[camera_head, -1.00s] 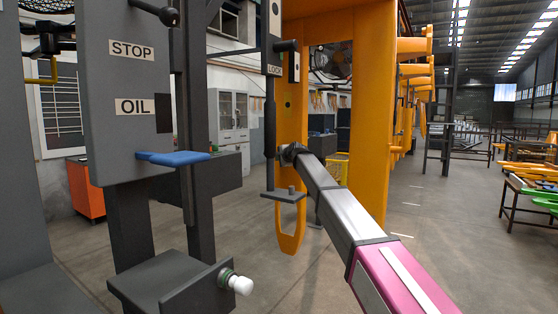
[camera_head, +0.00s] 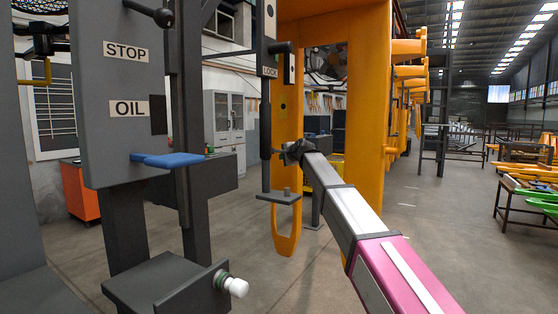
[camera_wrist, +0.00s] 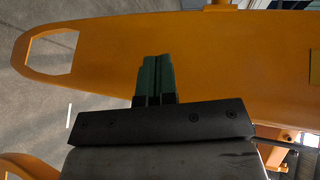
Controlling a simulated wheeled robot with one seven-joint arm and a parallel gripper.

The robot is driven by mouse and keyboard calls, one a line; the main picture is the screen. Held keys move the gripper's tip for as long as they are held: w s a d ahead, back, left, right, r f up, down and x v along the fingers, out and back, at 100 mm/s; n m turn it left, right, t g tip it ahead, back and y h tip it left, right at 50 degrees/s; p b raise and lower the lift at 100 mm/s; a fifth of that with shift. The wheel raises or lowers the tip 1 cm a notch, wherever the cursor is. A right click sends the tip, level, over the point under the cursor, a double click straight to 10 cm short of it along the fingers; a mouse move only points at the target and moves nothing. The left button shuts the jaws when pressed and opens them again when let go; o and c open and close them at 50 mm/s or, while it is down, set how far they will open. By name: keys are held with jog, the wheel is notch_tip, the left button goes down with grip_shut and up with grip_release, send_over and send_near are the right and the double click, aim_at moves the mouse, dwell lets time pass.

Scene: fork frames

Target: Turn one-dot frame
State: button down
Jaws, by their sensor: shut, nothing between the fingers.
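A flat orange frame (camera_head: 288,115) hangs upright in the middle of the head view, with one small dark dot on its face and a looped lower end. In the wrist view the orange frame (camera_wrist: 230,50) lies across the picture, with its loop opening at the left. My gripper (camera_head: 277,151) is at the frame's mid-height in the head view, pointing left. In the wrist view my gripper (camera_wrist: 155,78) has its dark green fingers together and empty, seen against the orange face. Whether the fingertips touch it cannot be told.
A grey post with a LOCK label (camera_head: 269,72) and a small shelf (camera_head: 279,197) stands close by my gripper. A grey machine with STOP and OIL labels (camera_head: 127,110), a blue pad (camera_head: 168,159) and a white knob (camera_head: 236,287) is at left.

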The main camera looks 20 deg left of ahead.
jog(key=s+d+r+n+g+h, duration=0.1)
jog(key=s+d+r+n+h, duration=0.15)
jog(key=s+d+n, duration=0.8)
jog(key=w+d+r+n+g+h, duration=0.15)
jog(key=d+r+n, duration=0.3)
jog(key=d, duration=1.35)
jog(key=s+d+r+n+g+h, duration=0.1)
jog(key=s+d+r+n+h, duration=0.2)
jog(key=s+d+n, duration=0.75)
jog(key=m, duration=0.3)
send_near(379, 168)
notch_tip(379, 168, down, 4)
jog(key=a, duration=0.3)
jog(key=shift+w+d, duration=0.5)
jog(key=shift+w, duration=0.3)
jog(key=shift+w+d, duration=0.2)
jog(key=shift+w, duration=0.5)
